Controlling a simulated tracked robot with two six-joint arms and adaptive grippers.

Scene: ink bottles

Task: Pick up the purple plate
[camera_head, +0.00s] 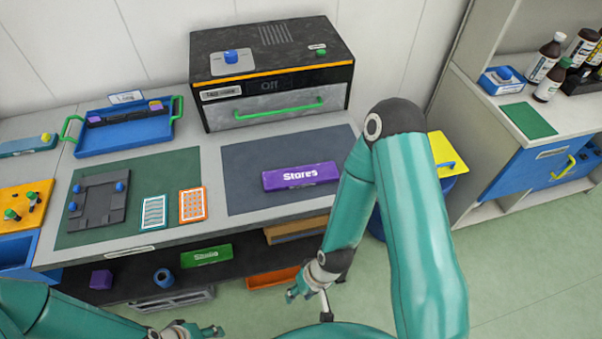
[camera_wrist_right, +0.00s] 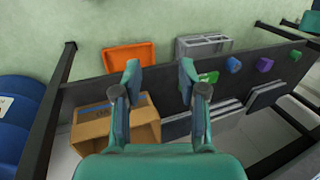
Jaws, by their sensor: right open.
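The purple plate (camera_head: 300,177), lettered "Stores", lies flat on the dark grey mat (camera_head: 238,185) on the bench, in front of the black oven-like box. My right gripper (camera_head: 306,292) is open and empty, low in front of the bench and below the level of the plate. In the right wrist view its two fingers (camera_wrist_right: 160,82) are apart, with the lower shelf behind them; the purple plate does not show there. My left gripper (camera_head: 205,331) is at the bottom edge of the head view, away from the plate; its jaws are too small to judge.
The black box (camera_head: 270,80) with a green handle stands behind the mat. White and orange cards (camera_head: 193,206) lie left of it. A blue bin with a yellow lid (camera_head: 441,150) stands right.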

